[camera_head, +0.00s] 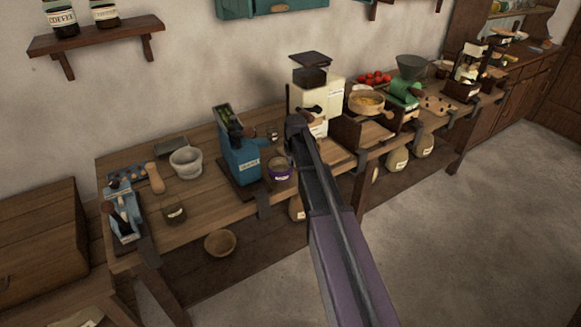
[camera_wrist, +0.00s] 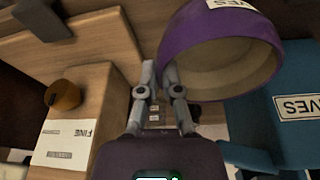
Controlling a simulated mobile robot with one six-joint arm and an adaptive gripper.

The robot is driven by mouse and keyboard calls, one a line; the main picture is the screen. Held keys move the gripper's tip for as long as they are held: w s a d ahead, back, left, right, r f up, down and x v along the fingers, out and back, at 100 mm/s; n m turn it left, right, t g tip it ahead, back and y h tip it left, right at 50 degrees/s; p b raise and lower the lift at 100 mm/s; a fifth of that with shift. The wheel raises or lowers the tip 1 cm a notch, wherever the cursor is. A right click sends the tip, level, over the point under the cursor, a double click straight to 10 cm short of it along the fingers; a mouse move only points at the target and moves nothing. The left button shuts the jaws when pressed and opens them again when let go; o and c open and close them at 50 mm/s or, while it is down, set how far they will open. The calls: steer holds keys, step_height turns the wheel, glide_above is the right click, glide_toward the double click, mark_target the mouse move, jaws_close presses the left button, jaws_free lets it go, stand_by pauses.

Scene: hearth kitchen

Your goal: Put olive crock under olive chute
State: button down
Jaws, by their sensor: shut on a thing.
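The olive crock is a purple pot with a pale inside and a white label; in the head view the crock (camera_head: 279,170) is just right of the blue olive machine (camera_head: 243,160). In the wrist view the crock (camera_wrist: 190,42) fills the upper right, its open mouth towards the camera. The machine's blue body, label ending "VES", shows at right in the wrist view (camera_wrist: 262,120). My gripper (camera_wrist: 162,72) is shut on the crock's near wall at its left side. My arm partly covers this spot in the head view. I cannot tell whether the crock touches the bench or is directly under the chute.
A cream grinder (camera_head: 318,100) stands close on the right. A grey mortar (camera_head: 186,161) and a small jar (camera_head: 174,209) stand on the bench left of the blue machine. A bowl (camera_head: 220,243) lies on the lower shelf. Bare bench (camera_head: 215,200) shows left of the machine.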

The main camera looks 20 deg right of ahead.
steer(key=shift+w, duration=0.3)
steer(key=shift+b+x, duration=0.9)
steer(key=shift+x, duration=0.05)
steer(key=shift+b+x, duration=0.95)
steer(key=shift+s+f, duration=0.1)
steer(key=shift+f, duration=0.05)
steer(key=c, duration=0.8)
jaws_free()
steer(key=p+v, duration=1.1)
steer(key=v, duration=0.1)
steer(key=shift+p, duration=0.35)
steer(key=shift+r, duration=0.2)
